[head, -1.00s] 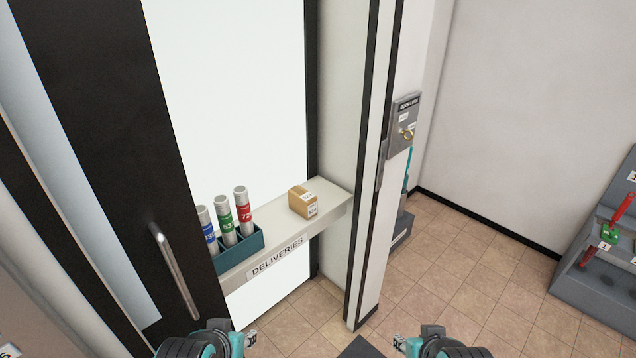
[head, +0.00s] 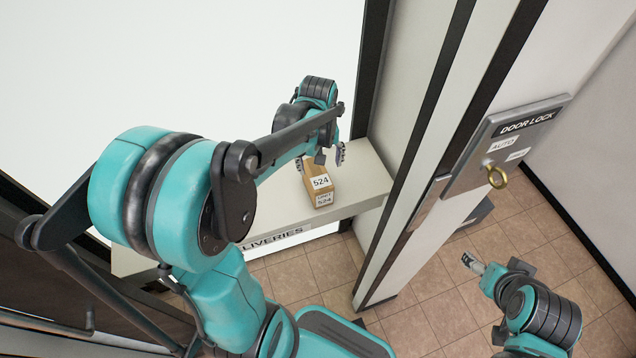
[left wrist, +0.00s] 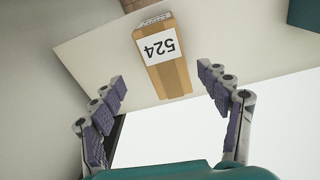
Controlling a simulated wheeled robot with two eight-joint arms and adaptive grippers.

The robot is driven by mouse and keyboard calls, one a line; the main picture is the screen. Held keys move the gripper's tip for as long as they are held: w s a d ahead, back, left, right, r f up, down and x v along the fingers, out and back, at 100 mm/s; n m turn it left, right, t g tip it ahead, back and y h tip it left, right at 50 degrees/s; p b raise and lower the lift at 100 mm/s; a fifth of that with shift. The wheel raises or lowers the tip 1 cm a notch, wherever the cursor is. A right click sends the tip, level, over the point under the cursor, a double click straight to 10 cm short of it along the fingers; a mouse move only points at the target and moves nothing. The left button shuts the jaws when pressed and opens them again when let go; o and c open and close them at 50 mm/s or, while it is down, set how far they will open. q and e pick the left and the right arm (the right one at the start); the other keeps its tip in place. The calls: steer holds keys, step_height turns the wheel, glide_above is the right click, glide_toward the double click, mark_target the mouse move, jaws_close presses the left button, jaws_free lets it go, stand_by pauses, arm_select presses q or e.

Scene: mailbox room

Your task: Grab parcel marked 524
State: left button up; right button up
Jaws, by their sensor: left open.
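The parcel (head: 319,184) is a small brown box with a white label reading 524, standing on the white deliveries shelf (head: 365,187). In the left wrist view the parcel (left wrist: 174,77) lies beyond and between the fingers, with its label upside down. My left gripper (head: 320,157) is open at the far end of the parcel in the head view. In the left wrist view my left gripper (left wrist: 170,105) shows both fingers spread wide, with nothing between the tips. My right gripper (head: 484,270) is low at the right, away from the shelf; its jaw state is unclear.
A grey door lock panel (head: 510,142) with a brass ring (head: 497,177) is on the post at the right. The dark-edged post (head: 420,150) stands right of the shelf. A teal edge (left wrist: 304,14) shows at the wrist view's corner. Tiled floor (head: 430,310) lies below.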

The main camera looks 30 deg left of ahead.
mark_target(317, 171)
arm_select(q)
steer(key=shift+w+a+f+n+g, duration=0.2)
steer(key=shift+w+a+f+n, duration=0.15)
steer(key=shift+f, duration=0.2)
steer(key=shift+w+a+f+n+g, duration=0.25)
steer(key=shift+w+a+f, duration=0.1)
steer(key=shift+f, duration=0.2)
steer(key=f, duration=0.1)
steer(key=f+b, duration=0.1)
steer(key=shift+s+f, duration=0.2)
steer(key=shift+f, duration=0.15)
steer(key=f+b, duration=0.2)
steer(key=f, duration=0.1)
steer(key=f+b, duration=0.1)
steer(key=f, duration=0.1)
steer(key=shift+s+d+f, duration=0.15)
steer(key=shift+s+f, duration=0.1)
steer(key=shift+r, duration=0.1)
steer(key=shift+c, duration=0.3)
jaws_close()
steer(key=shift+r, duration=0.15)
